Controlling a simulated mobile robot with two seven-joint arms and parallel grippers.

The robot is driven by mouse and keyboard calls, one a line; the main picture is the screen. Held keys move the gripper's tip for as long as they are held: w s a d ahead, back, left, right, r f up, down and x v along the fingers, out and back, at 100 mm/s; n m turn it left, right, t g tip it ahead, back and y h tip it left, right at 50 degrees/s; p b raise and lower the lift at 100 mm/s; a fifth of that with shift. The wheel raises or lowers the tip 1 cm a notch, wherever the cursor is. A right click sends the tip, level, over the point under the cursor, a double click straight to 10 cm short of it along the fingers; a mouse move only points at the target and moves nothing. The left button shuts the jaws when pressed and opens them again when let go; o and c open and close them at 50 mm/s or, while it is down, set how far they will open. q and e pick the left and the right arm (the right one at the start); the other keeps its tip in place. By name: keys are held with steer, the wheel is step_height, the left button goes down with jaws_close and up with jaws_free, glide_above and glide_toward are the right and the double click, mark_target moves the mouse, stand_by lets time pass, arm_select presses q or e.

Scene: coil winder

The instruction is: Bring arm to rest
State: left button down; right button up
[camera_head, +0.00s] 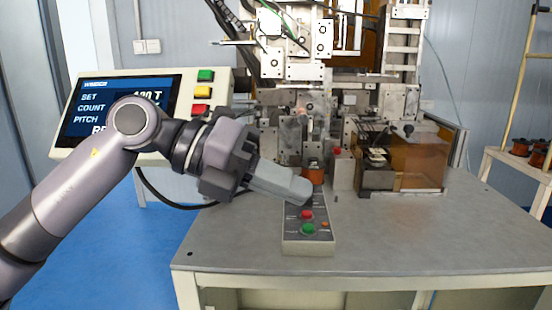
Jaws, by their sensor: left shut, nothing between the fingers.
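My left arm (75,190) comes in from the left, across the lower part of the display panel. My left gripper (303,190) is shut and empty, its fingers pointing right, at the far end of a small control box (308,244). The box carries a red button (306,214) and a green button (308,230), both in sight just below the fingertips. I cannot tell whether the fingertips touch the box. My right gripper is not in view.
The coil winder (305,110) stands at the back of the grey table (410,235). A display panel (205,120) with green, yellow and red buttons is at the left. A copper-coloured coil (313,175) sits behind the fingertips. The table's right front is clear. A side rack (520,165) holds spools.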

arm_select(q)
steer(key=w+a+f+n+t+y, duration=0.1)
steer(key=a+f+n+t, duration=0.3)
steer(key=f+n+t, duration=0.5)
steer(key=w+a+f+n+t+y+p, duration=0.15)
steer(key=a+f+n+t, duration=0.25)
steer(key=f+n, duration=0.55)
steer(key=w+a+f+n+t+y, duration=0.1)
steer(key=a+f+n+t, duration=0.45)
steer(key=n, duration=0.85)
steer(key=s+a+f+n+g+y, duration=0.3)
steer(key=s+f, duration=0.6)
steer(key=f, duration=0.3)
steer(key=s+a+f+n+g+y, duration=0.4)
steer(key=s+f, duration=0.5)
steer(key=f, duration=0.3)
steer(key=shift+s+a+g+y, duration=0.25)
steer(key=shift+a+g+y, duration=0.1)
steer(key=shift+a, duration=0.25)
